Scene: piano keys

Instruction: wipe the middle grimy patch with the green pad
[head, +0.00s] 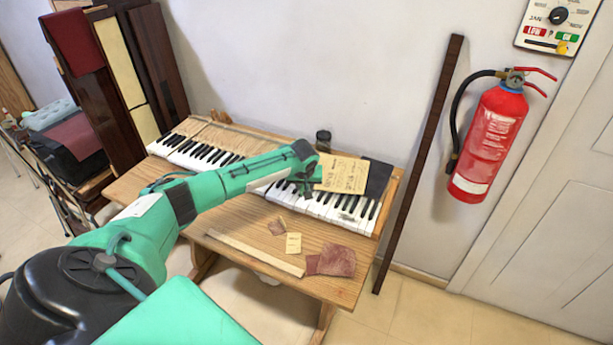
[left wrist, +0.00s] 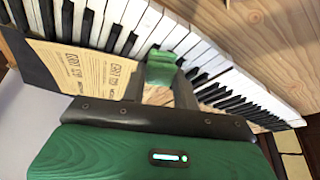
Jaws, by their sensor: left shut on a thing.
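My left gripper (left wrist: 158,84) is shut on the green pad (left wrist: 160,67), which shows between the fingertips in the left wrist view. The pad is over the piano keys (left wrist: 207,52); I cannot tell whether it touches them. In the head view my left arm reaches across the keyboard (head: 205,154), and the gripper and pad are mostly hidden at its end. A greyish smudge (head: 346,216) shows on white keys toward the right end. The middle grimy patch cannot be made out, and the arm covers part of the keys. My right gripper is not in view.
Paper sheets (head: 343,174) and a dark board lie behind the keys, with a dark jar (head: 323,140) nearby. The wooden table (head: 225,252) holds a reddish cloth (head: 337,261), a yellow note (head: 293,243) and a wooden strip (head: 255,253). A fire extinguisher (head: 490,140) hangs at right.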

